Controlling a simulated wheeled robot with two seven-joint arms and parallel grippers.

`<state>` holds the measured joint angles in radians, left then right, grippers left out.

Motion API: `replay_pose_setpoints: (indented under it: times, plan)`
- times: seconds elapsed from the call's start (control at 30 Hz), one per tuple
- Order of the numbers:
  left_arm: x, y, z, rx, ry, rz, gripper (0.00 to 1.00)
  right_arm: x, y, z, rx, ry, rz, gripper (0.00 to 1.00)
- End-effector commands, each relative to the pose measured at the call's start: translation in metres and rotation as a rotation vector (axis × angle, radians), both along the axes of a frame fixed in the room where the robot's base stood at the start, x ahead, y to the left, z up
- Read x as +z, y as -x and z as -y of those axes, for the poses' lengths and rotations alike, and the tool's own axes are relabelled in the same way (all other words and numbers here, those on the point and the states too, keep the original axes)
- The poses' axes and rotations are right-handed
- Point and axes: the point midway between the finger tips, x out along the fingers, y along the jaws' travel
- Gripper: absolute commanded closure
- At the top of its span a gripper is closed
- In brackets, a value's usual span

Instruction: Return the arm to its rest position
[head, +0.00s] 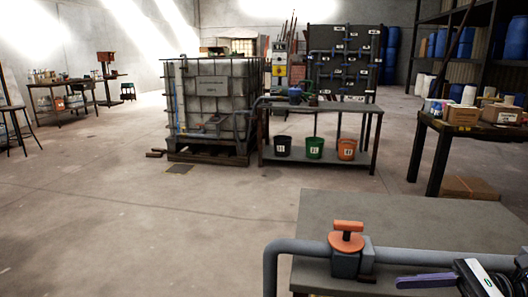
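My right arm comes in at the lower right corner, with its black and white gripper (474,278) low over the near grey table (400,212). A flat purple bar (425,281) reaches left from it; I cannot tell whether it is a finger or a separate lever. The fingertips do not show clearly, so open or shut cannot be told. My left arm and gripper are out of view.
A grey pipe (300,248) with an orange-handled valve (346,236) runs along the near table, close to my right arm. A caged white tank (214,105) and a bench with black (283,146), green (315,147) and orange (347,149) buckets stand beyond.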

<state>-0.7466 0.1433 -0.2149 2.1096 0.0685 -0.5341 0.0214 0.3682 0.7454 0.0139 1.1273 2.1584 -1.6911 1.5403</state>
Motion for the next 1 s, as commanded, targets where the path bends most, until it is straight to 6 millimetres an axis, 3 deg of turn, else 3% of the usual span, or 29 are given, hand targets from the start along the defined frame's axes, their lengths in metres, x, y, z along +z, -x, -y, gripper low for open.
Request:
replay_pose_setpoints:
  times: [0.13,0.37,0.6,0.7,0.83,1.0]
  plan:
    - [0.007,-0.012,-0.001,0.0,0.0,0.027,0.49,-0.036,0.015,-0.024,0.062,0.101,0.042,0.65]
    - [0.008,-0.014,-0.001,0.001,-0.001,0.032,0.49,-0.104,0.053,-0.066,0.207,0.306,0.165,0.65]
    - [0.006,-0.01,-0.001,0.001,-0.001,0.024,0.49,-0.207,0.136,-0.123,0.547,0.658,0.523,0.65]
    - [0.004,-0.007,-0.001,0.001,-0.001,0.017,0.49,-0.234,0.167,-0.137,0.706,0.806,0.723,0.65]
    - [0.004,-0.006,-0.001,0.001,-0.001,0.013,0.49,-0.245,0.193,-0.144,0.887,0.988,0.972,0.65]
    - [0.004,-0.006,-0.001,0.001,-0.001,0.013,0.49,-0.235,0.207,-0.138,1.054,1.177,1.181,0.65]
